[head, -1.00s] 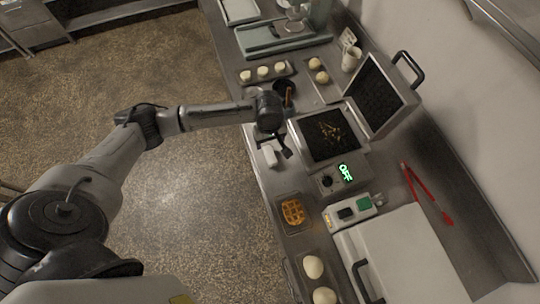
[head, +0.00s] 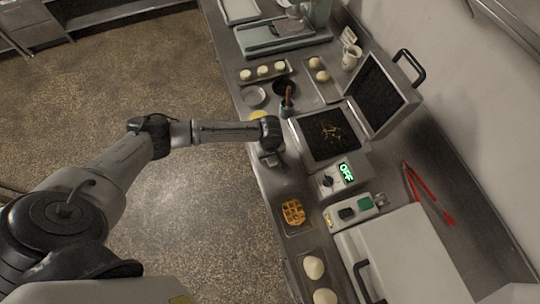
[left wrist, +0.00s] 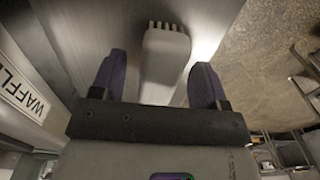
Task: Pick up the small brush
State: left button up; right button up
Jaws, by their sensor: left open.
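The small brush (left wrist: 166,62) is white with a row of pale bristle tufts at its far end. In the left wrist view it lies on the steel counter, between the fingers of my left gripper (left wrist: 160,85). The fingers are open, one on each side of the brush, with a gap to each; I cannot tell the remaining height. In the head view my left gripper (head: 271,157) is over the counter's front edge, left of the waffle iron, and largely hides the brush. My right gripper is not in view.
The open waffle iron (head: 326,134) stands right of the gripper. Behind are a dark pot (head: 285,87) with a wooden-handled tool, a round dish (head: 254,96) and a tray of dough (head: 265,72). A waffle (head: 293,212) lies nearer, red tongs (head: 428,193) farther right.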

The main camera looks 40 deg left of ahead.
pick_arm(q)
jog(key=shift+f, duration=0.3)
jog(key=c, duration=1)
jog(key=shift+r, duration=0.1)
jog(key=shift+r, duration=0.5)
notch_tip(320, 180, up, 3)
jog(key=shift+f, duration=0.15)
jog(key=d+r, duration=0.2)
jog(key=d, duration=0.1)
jog(key=w+d+r, duration=0.1)
jog(key=d+r, duration=0.1)
jog(key=d, duration=0.2)
jog(key=w+d+r, duration=0.1)
jog(key=d+r, duration=0.2)
jog(key=d, duration=0.1)
jog(key=shift+d+r, duration=0.1)
jog(key=shift+d, duration=0.15)
